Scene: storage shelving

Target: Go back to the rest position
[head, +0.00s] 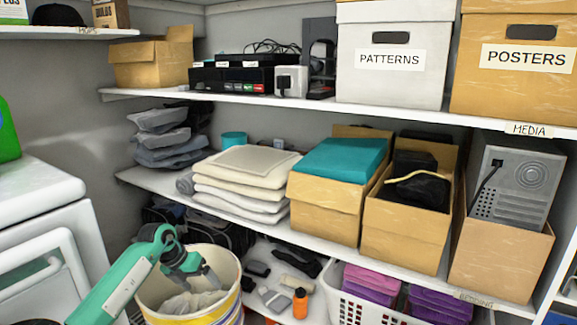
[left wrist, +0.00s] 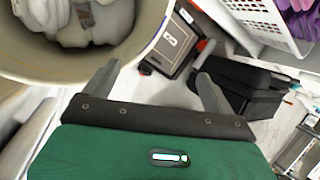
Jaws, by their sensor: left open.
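My left arm comes in from the lower left in the head view. My left gripper (head: 205,277) is over the opening of a yellow-and-white tub (head: 240,300) that has pale cloth (head: 185,303) in it. In the left wrist view my left gripper (left wrist: 155,85) has its two fingers spread apart, with nothing between them. The tub's rim (left wrist: 140,62) shows there at the upper left, with the cloth inside. My right gripper is in neither view.
A washing-machine-like white appliance (head: 35,215) stands at the left. Shelves hold folded towels (head: 240,185), cardboard boxes (head: 325,205) and a PATTERNS box (head: 390,75). A white basket (head: 350,300) and orange bottle (head: 300,303) are low down. A black case (left wrist: 245,85) lies below the gripper.

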